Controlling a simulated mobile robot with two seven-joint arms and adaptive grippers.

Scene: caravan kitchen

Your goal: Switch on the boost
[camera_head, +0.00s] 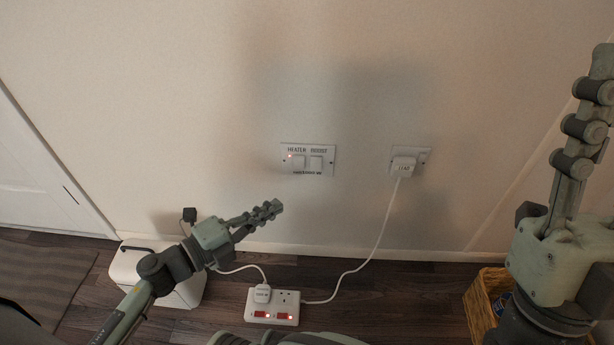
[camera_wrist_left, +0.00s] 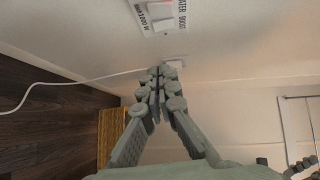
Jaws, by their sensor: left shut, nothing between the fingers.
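The white wall plate (camera_head: 307,173) is labelled HEATER and BOOST. The boost switch (camera_head: 316,162) is its right half, and no light shows on it. The heater switch (camera_head: 297,161) is the left half, with a small red light at its upper left. The plate also shows at the top of the left wrist view (camera_wrist_left: 152,22), partly cut off. My left gripper (camera_head: 276,206) is shut and empty, below and left of the plate and apart from it. Its closed fingertips (camera_wrist_left: 161,72) show in the wrist view. My right gripper (camera_head: 587,110) is raised at the far right; its finger opening is unclear.
A wall socket with a white plug (camera_head: 403,165) is right of the plate, its cable running down to a lit extension block (camera_head: 271,312) on the floor. A white bin (camera_head: 130,268) stands lower left. A wicker basket (camera_head: 478,309) stands lower right. The wall around the plate is clear.

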